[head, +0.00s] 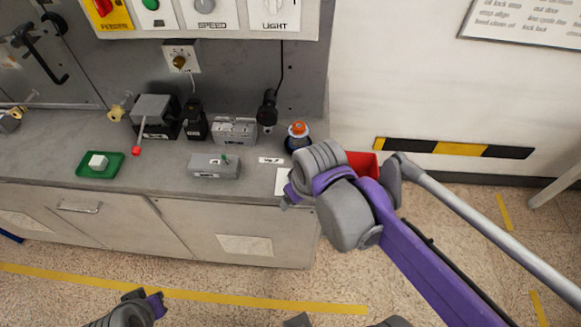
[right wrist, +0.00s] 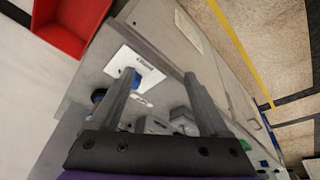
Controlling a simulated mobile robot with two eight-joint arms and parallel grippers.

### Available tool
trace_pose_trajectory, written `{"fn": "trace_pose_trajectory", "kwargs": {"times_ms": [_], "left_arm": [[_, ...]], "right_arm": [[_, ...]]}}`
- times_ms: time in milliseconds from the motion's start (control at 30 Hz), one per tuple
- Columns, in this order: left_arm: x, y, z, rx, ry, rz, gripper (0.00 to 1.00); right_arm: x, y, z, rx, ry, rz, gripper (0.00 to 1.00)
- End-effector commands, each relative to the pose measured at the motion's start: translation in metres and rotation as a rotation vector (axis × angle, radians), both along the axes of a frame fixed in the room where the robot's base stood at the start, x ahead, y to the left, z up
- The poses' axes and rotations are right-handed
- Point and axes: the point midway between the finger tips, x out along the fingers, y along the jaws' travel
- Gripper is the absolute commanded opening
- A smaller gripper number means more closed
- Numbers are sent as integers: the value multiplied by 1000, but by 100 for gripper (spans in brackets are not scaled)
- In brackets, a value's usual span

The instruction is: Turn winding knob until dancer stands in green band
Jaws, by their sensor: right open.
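A small brass knob (head: 179,62) on a white plate is on the dark back panel above the bench. It may be the winding knob; its label is too small to read. I cannot make out a dancer or a green band in either view. My right gripper (head: 289,194) is over the right end of the bench, well right of and below that knob. In the right wrist view its two fingers (right wrist: 160,76) are spread with nothing held between them. My left gripper (head: 150,304) is low at the bottom left, away from the bench; its fingers are unclear.
The grey bench (head: 60,150) carries a red-tipped lever (head: 136,151), a green tray (head: 82,171), grey boxes (head: 215,166) and an orange-topped bottle (head: 298,131). A red bin (head: 364,162) is at the right end. A black cylinder (head: 267,108) with a cord stands between.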

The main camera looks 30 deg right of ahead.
Motion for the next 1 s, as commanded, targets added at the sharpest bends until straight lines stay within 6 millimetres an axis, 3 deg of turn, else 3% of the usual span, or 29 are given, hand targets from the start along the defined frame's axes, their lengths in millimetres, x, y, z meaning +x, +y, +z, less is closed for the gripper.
{"fn": "trace_pose_trajectory", "kwargs": {"times_ms": [33,100,233,400,533,667,1000], "left_arm": [[-2,0,-6,0,3,0,0],[-3,0,-10,0,5,0,0],[-4,0,-16,0,8,0,0],[-5,0,-20,0,10,0,0],[-5,0,-21,0,10,0,0],[-6,0,-22,0,11,0,0],[-7,0,-29,0,13,0,0]], "right_arm": [[19,-7,8,-11,47,28,79],[40,-16,19,-23,108,78,79],[72,-31,32,-31,210,161,79],[96,-45,40,-27,289,233,79],[102,-49,39,-24,311,254,79],[102,-49,28,-24,312,256,79],[102,-48,-36,-25,311,255,79]]}}
